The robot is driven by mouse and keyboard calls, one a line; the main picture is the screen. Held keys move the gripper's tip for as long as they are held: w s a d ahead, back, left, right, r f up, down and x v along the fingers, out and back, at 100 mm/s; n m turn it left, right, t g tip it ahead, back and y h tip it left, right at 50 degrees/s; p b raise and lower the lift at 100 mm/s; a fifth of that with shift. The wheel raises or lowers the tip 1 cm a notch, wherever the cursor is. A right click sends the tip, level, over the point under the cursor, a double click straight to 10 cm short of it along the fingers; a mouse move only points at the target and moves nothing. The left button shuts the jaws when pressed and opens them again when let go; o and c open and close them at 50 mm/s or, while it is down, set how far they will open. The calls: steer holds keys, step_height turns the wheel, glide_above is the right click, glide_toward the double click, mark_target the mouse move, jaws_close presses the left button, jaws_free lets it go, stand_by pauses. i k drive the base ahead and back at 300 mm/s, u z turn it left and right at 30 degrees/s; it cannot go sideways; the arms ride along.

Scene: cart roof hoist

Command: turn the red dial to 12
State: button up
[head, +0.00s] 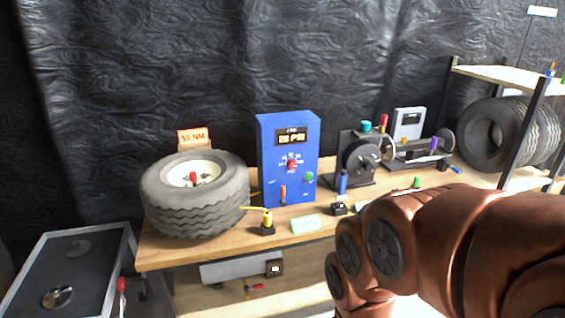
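A small red dial (292,164) sits on the front of an upright blue box (267,160). White marks ring the dial, too small to read surely, so I cannot tell its setting. A display (291,138) above it seems to read 28 PSI. A green knob (309,177) and an orange-red lever (283,193) are lower on the same face. My brown arm fills the lower right, apart from the box in the picture. My gripper is not in view.
A tire (195,210) lies left of the box on the wooden workbench (190,252). A yellow-handled valve (267,224), a small card (306,224) and a blue cylinder (342,181) stand near the box. A black-wheeled machine (359,158) is to the right. A grey-topped cart (82,270) stands left.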

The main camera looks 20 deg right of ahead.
mark_target(291, 164)
steer(key=k, duration=0.6)
steer(key=u, duration=0.65)
steer(key=i, duration=1.15)
steer(key=z, duration=0.5)
